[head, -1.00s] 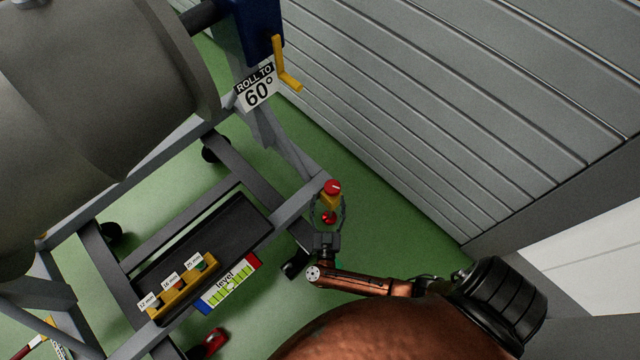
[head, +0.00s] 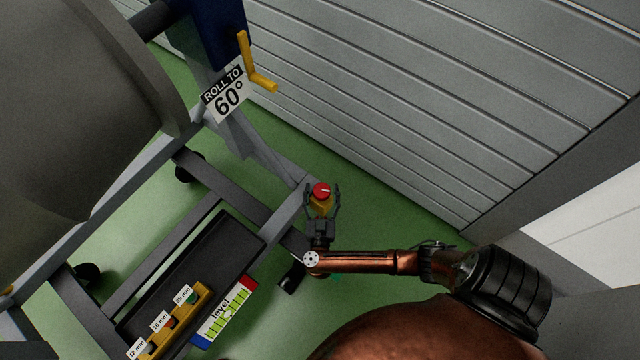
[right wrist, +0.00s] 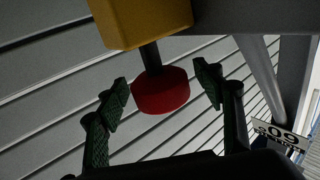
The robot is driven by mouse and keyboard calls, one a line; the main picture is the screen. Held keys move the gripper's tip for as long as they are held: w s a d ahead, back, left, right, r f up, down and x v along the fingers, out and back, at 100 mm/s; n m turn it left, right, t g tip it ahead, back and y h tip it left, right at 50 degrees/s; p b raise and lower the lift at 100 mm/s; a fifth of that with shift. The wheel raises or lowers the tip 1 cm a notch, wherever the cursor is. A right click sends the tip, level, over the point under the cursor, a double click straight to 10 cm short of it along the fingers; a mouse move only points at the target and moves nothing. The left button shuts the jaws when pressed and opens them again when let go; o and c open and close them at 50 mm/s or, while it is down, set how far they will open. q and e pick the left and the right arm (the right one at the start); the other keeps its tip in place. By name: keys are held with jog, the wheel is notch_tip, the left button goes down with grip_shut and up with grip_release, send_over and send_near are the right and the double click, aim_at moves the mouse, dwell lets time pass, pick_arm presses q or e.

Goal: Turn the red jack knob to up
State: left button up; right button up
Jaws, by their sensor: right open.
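The red jack knob (head: 321,190) is a round red cap with a pale line on top, on a yellow block (head: 322,206) at the stand's corner. In the right wrist view a red knob (right wrist: 161,90) hangs on a dark stem under a yellow block (right wrist: 140,22). My right gripper (head: 322,192) is open, its fingers on either side of the yellow block and knob. In the right wrist view the fingers (right wrist: 163,88) stand apart on both sides of the red knob, with gaps visible. My left gripper is not in view.
A grey stand rail (head: 272,224) runs beside the knob. A yellow crank (head: 255,68) and a "ROLL TO 60°" sign (head: 227,93) are above left. A level label (head: 224,312) and a yellow socket holder (head: 185,318) are at lower left. A grey slatted wall (head: 420,110) stands behind.

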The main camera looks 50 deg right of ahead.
jog(key=c, duration=1.2)
jog(key=shift+o, duration=0.2)
